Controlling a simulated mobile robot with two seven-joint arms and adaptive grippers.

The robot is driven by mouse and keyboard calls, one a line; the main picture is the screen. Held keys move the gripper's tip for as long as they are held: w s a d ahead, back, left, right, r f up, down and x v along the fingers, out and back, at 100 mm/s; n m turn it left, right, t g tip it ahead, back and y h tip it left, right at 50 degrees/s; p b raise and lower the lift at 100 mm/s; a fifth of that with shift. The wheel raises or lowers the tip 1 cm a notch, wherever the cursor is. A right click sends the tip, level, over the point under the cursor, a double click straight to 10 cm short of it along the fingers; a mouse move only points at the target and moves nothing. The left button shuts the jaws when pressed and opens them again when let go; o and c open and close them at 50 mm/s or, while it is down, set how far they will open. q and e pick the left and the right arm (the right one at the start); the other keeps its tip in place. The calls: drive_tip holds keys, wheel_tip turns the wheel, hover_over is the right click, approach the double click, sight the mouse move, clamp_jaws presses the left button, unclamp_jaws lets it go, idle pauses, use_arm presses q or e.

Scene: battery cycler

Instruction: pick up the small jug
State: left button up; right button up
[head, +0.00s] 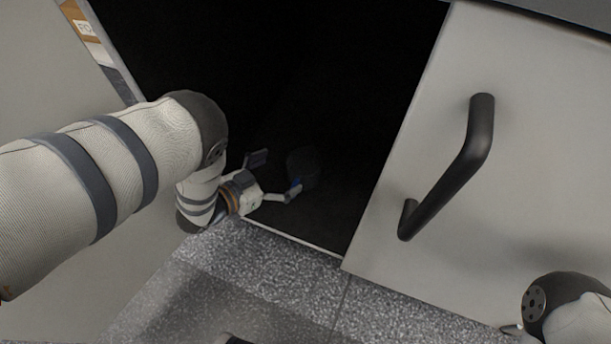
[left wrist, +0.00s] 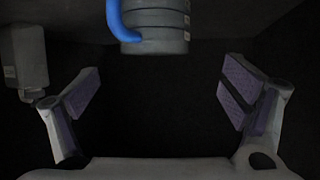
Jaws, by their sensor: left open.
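The small jug (head: 303,166) is a dim, dark shape inside the dark cabinet in the head view, and its blue handle shows faintly beside a fingertip. In the left wrist view the jug (left wrist: 165,38) is grey and ribbed with a blue handle (left wrist: 117,20) on its left, cut off by the top edge. My left gripper (head: 275,176) reaches into the cabinet and is open. In the left wrist view the gripper (left wrist: 160,84) has its fingers spread wide, with nothing between them, and the jug lies beyond the tips.
The dark cabinet opening (head: 343,254) has a pale panel with a black handle (head: 457,165) to its right. A grey boxy object (left wrist: 24,55) stands at the left in the left wrist view. Speckled flooring (head: 270,275) lies in front. My right arm shows at lower right.

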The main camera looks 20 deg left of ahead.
sight(315, 157)
use_arm(q)
drive_tip(key=b+x, duration=0.1)
drive_tip(key=x, duration=0.1)
drive_tip(key=b+x, duration=0.1)
drive_tip(key=x, duration=0.1)
drive_tip(key=b+x, duration=0.1)
drive_tip(key=x, duration=0.2)
drive_tip(key=shift+s+d+f, duration=0.2)
drive_tip(key=shift+d+f, duration=0.1)
drive_tip(key=shift+f, duration=0.05)
drive_tip(key=shift+w+d+b, duration=0.15)
drive_tip(key=shift+w+b, duration=0.15)
drive_tip(key=shift+w, duration=0.1)
drive_tip(key=c, duration=1.3)
use_arm(e)
drive_tip(key=f, duration=0.1)
drive_tip(key=s+f, duration=0.1)
drive_tip(key=f, duration=0.1)
drive_tip(key=shift+g, duration=0.4)
